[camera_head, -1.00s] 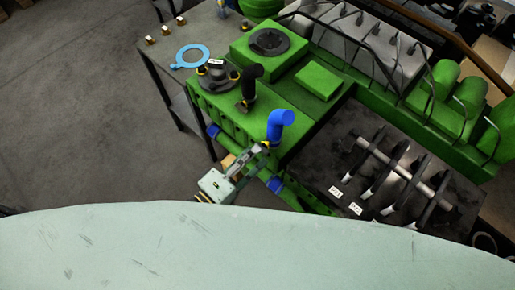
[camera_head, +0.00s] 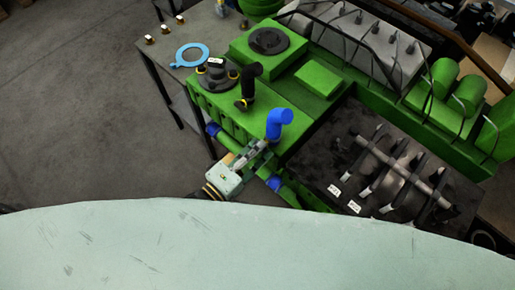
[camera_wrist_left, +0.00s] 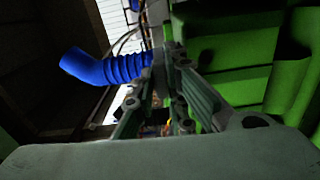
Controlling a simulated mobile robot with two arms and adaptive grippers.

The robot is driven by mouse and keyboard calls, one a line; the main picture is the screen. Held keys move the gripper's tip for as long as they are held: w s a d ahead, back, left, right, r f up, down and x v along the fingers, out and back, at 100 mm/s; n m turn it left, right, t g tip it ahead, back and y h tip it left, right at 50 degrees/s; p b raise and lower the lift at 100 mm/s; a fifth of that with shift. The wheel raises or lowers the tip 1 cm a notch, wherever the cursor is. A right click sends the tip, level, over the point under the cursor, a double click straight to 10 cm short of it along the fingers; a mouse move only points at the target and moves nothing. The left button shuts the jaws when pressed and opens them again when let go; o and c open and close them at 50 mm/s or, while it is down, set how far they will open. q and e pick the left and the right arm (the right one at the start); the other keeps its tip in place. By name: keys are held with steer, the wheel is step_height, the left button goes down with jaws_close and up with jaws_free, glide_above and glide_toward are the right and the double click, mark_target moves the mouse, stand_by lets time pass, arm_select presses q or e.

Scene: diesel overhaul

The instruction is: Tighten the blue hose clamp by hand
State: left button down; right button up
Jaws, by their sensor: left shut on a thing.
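The blue hose (camera_head: 281,122) is a bent elbow standing at the near corner of the green engine. Its ribbed side shows in the left wrist view (camera_wrist_left: 105,70). The hose clamp sits low on the hose; it is mostly hidden by the fingers, with only a small yellowish bit visible there. My left gripper (camera_head: 264,146) reaches in from the lower left, its fingertips at the foot of the hose, shut on the clamp. Its two fingers fill the middle of the left wrist view (camera_wrist_left: 165,95). My right gripper is not in view.
A black hose (camera_head: 249,88) with yellow clamps stands behind the blue one. Dark blocks with a crankshaft (camera_head: 400,172) lie to the right. The floor at left is clear.

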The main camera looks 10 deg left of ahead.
arm_select(q)
steer(key=shift+m, duration=0.3)
steer(key=shift+f+m+p, duration=0.15)
steer(key=shift+m+p, duration=0.3)
steer(key=shift+m, duration=2.65)
steer(key=c, duration=1.8)
jaws_free()
steer(key=shift+a, duration=0.1)
steer(key=v, duration=1.2)
